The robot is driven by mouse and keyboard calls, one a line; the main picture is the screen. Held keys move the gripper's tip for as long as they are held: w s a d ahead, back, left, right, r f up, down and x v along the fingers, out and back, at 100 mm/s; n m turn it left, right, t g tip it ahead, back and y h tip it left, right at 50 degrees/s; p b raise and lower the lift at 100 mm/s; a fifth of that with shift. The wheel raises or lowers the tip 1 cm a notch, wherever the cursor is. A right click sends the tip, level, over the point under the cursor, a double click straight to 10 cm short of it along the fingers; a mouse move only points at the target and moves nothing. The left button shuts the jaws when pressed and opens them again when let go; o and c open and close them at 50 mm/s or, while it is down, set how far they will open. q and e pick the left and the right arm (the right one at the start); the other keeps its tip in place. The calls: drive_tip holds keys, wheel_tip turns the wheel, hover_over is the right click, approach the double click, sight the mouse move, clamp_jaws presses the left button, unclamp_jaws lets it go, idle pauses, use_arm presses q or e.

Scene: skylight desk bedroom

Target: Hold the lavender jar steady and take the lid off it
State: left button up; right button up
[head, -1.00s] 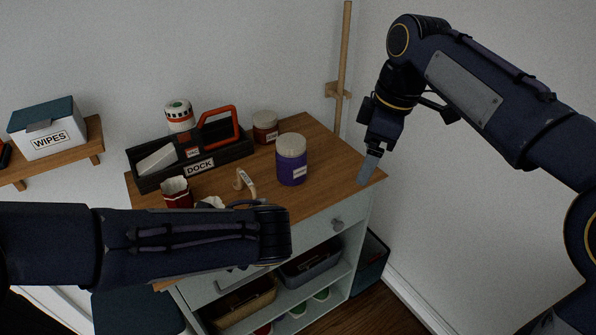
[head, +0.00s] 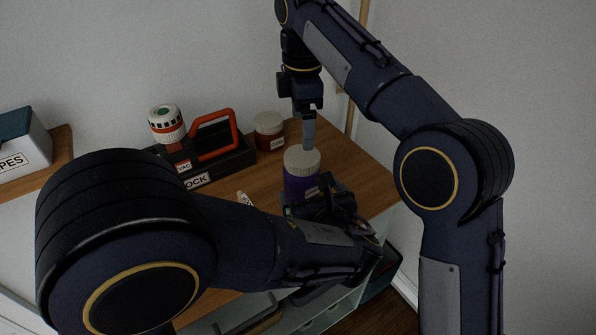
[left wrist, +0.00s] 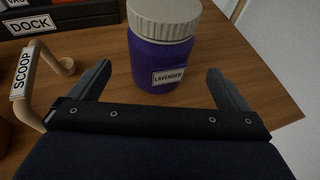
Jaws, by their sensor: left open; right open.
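The lavender jar (head: 300,181) stands upright on the wooden top, purple with a ribbed cream lid (head: 302,160) on it. In the left wrist view the jar (left wrist: 160,62) shows its LAVENDER label, with the lid (left wrist: 165,18) partly cut off by the top edge. My left gripper (left wrist: 158,88) is open, its fingers apart on either side of the jar's front, not touching it. In the head view my left gripper (head: 308,195) is low in front of the jar. My right gripper (head: 308,146) is open, pointing down just above the lid; whether it touches is unclear.
A dark DOCK caddy (head: 236,160) with an orange handle stands left of the jar, and another lidded jar (head: 268,131) behind it. A SCOOP-labelled scoop (left wrist: 32,75) lies left of my left gripper. The wooden top (head: 355,178) is clear to the right.

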use_arm(q)
drive_tip(key=shift+x, duration=3.55)
use_arm(e)
drive_tip(key=shift+s, duration=0.1)
